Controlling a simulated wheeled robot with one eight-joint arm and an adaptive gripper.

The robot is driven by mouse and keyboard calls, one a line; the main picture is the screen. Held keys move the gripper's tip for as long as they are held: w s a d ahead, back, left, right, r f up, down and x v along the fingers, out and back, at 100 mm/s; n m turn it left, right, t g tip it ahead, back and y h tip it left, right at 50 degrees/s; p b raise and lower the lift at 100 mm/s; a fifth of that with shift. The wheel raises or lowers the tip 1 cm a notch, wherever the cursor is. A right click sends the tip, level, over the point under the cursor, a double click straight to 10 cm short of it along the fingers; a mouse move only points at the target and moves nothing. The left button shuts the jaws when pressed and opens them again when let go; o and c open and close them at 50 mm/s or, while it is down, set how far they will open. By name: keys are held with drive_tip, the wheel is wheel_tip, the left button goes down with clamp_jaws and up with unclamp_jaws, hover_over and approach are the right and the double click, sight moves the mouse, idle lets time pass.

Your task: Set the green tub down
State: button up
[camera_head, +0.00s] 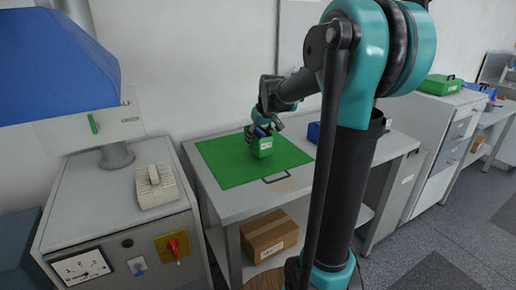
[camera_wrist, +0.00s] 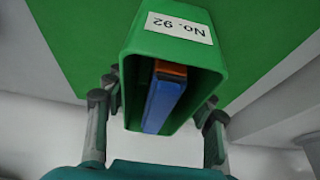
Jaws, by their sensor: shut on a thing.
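The green tub (camera_head: 262,148) is at the green mat (camera_head: 226,168) on the white workbench. In the wrist view the tub (camera_wrist: 200,62) carries a white label reading "No. 92". A blue item (camera_wrist: 164,100) and an orange-brown item (camera_wrist: 170,68) are inside it. My gripper (camera_head: 256,132) is shut on the tub, with fingers on both sides of it; the gripper also shows in the wrist view (camera_wrist: 160,103). I cannot tell whether the tub's base touches the mat.
A blue bin (camera_head: 314,132) stands right of the mat, partly behind my arm. A black handle (camera_head: 276,180) lies at the mat's front edge. A cardboard box (camera_head: 268,236) sits on the shelf below. A control cabinet (camera_head: 110,195) stands left. Much of the mat is clear.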

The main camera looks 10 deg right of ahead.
sight(262, 133)
drive_tip(key=shift+f, duration=1.9)
drive_tip(key=shift+f, duration=0.1)
drive_tip(key=o, duration=1.4)
drive_tip(key=shift+o, duration=0.2)
drive_tip(key=v, duration=1.2)
